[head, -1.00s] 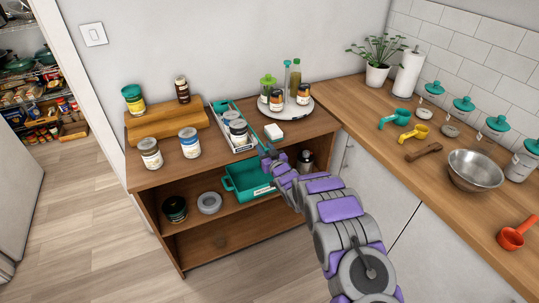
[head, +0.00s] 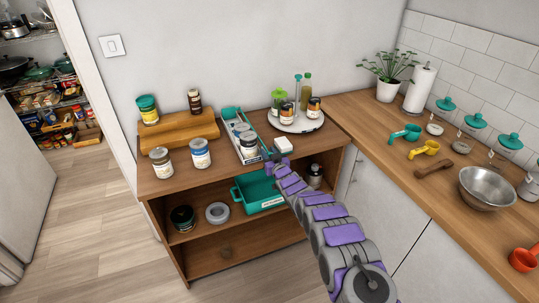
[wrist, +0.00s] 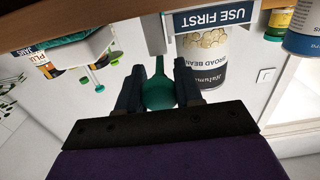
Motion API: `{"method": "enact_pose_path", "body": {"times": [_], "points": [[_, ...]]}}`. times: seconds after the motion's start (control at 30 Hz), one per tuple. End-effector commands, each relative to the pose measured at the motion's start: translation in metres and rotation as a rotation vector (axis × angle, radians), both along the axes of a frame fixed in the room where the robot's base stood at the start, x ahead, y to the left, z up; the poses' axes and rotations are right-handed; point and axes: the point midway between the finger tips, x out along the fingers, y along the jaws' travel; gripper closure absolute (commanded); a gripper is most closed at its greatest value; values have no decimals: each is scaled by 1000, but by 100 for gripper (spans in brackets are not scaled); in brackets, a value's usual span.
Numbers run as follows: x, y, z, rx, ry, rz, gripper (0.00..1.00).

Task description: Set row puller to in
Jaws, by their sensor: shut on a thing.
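The row puller is a narrow tray (head: 252,160) on the cabinet top, with teal along its inside and jars standing in a row. Its back end holds bare teal. A thin teal rod runs along its right side to my gripper (head: 271,160) at the front right corner. In the wrist view, which is upside down, my gripper (wrist: 159,88) is shut on the rounded teal knob (wrist: 159,94) of the puller. A "USE FIRST" label (wrist: 218,16) on the tray front and a broad-bean can (wrist: 200,60) are close by. The knob's far side is hidden.
A white block (head: 283,145) sits just right of my gripper. A round turntable (head: 297,126) with jars and bottles stands behind it. Loose jars (head: 200,154) and a wooden riser (head: 180,132) are left of the tray. A teal bin (head: 262,207) is on the shelf below.

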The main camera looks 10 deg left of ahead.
Motion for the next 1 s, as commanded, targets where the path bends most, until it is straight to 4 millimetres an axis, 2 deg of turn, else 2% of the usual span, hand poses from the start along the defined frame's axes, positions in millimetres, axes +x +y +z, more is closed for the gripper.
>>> {"method": "enact_pose_path", "body": {"times": [0.2, 0.23, 0.47, 0.77, 1.0], "points": [[2, 0, 4, 5, -7, -1, 100], [2, 0, 5, 5, -7, -1, 62], [1, -1, 4, 4, -7, -2, 41], [-1, -3, 5, 5, -6, -1, 41], [-12, -9, 2, 2, -1, 0, 41]]}}
